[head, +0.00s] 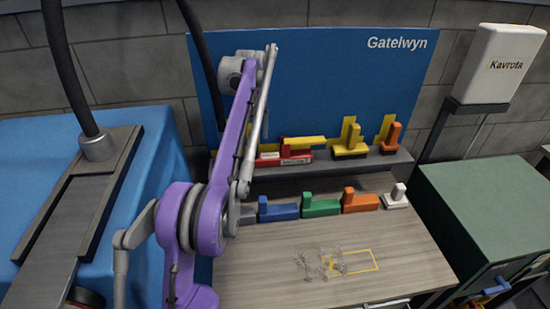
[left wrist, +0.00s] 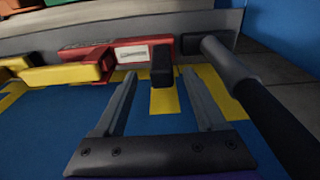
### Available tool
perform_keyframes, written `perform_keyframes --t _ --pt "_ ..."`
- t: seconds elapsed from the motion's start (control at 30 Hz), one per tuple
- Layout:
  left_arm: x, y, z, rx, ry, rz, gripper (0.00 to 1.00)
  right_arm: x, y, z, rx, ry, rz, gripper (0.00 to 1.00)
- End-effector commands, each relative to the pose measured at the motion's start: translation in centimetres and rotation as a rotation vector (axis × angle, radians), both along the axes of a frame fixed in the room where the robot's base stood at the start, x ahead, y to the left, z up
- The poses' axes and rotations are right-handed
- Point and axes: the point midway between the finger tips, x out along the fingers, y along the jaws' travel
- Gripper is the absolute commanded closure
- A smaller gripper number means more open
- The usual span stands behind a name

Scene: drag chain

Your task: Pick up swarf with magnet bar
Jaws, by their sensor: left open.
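A red bar with white labels (head: 285,152), which looks like the magnet bar, lies on the grey shelf against the blue backboard. In the left wrist view the red bar (left wrist: 105,50) lies just beyond my left gripper (left wrist: 160,78). A black upright piece (left wrist: 162,65) at the bar shows between the open, empty fingers; I cannot tell whether they touch it. In the head view my own arm hides this gripper. Thin grey swarf (head: 320,263) lies scattered on the wooden table, partly over a yellow outlined rectangle (head: 376,258). My right gripper is not in view.
Yellow and orange blocks (head: 350,140) share the shelf (head: 400,157). Blue (head: 279,212), green (head: 321,207), orange (head: 360,202) and white (head: 395,200) pieces line the table's back. A black hose (left wrist: 270,115) with a grey end is close right of the left gripper. A green-topped cabinet (head: 480,205) stands right.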

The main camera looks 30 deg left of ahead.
Motion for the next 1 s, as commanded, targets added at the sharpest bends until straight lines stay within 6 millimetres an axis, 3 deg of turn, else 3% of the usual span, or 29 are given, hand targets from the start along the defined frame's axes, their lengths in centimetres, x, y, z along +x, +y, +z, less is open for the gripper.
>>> perform_keyframes --t 0.33,0.67,1.0 --pt "0.3 0.8 -4.5 0.0 0.0 0.0 0.28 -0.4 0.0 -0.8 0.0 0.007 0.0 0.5" --pt "0.4 0.8 -5.0 0.0 -0.001 -0.001 0.29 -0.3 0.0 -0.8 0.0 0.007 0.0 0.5" --pt "0.4 0.8 -5.0 0.0 -0.001 -0.001 0.91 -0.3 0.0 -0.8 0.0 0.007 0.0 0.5"
